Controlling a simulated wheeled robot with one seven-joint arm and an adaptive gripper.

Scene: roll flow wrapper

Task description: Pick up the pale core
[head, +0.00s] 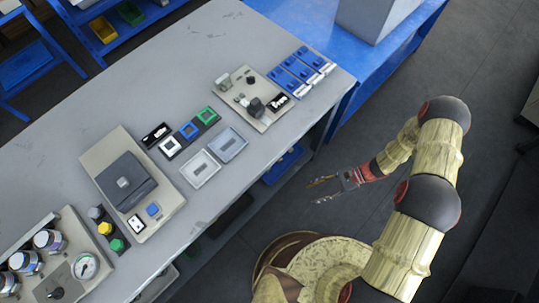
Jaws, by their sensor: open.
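I cannot make out the pale core with certainty. A small light piece (224,82) sits at the upper left of a beige panel (265,122) near the bench's far right end; it is too small to identify. Darker knob-like pieces stand beside it on the same panel. My gripper (319,190) is open and empty. It hangs over the floor, right of the bench edge and apart from everything on the bench.
The grey bench (205,40) carries two pale trays (201,170), a beige unit with a dark block (126,182), small coloured switches, and a panel with a gauge (85,266) and jars. A blue table (394,50) adjoins.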

